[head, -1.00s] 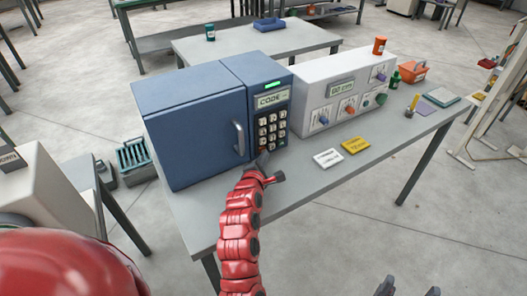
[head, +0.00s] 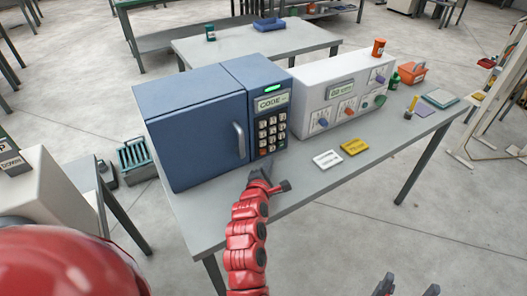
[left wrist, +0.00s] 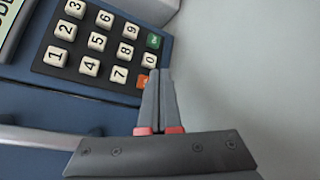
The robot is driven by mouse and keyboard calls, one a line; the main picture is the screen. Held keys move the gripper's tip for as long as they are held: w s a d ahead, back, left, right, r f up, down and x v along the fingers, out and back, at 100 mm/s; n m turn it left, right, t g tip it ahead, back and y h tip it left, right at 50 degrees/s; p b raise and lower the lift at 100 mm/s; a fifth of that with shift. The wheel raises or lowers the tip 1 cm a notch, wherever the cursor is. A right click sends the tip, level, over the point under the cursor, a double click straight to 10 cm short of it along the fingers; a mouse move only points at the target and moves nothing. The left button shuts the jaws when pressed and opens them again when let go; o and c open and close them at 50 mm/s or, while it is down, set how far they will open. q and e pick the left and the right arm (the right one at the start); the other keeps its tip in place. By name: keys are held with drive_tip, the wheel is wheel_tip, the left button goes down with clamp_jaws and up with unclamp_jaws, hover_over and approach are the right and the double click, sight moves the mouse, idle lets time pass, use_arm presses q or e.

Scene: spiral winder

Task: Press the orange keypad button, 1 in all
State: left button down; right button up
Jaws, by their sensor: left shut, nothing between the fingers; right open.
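The blue cabinet (head: 195,125) has a keypad panel with rows of white number keys. The orange keypad button (left wrist: 142,82) sits at the end of the "0" and green key row in the left wrist view, partly covered by my fingers. It also shows at the lower left of the keypad in the head view (head: 263,152). My left gripper (head: 264,168) is shut and empty, just below and in front of the keypad. Its fingertips (left wrist: 160,72) appear beside the orange button; contact cannot be told. My right gripper (head: 408,286) is open and empty at the bottom edge, away from the table.
A display reading "CODE" (head: 271,102) and a lit green lamp (head: 272,88) are above the keys. The cabinet's handle (head: 239,138) is left of the keypad. A white panel box (head: 335,70) with knobs stands right. White and yellow cards (head: 355,146) lie on the grey table.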

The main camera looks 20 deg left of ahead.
use_arm(q)
drive_tip(key=shift+s+d+p, duration=1.05)
drive_tip(key=shift+s+d, duration=0.15)
drive_tip(key=shift+d, duration=0.3)
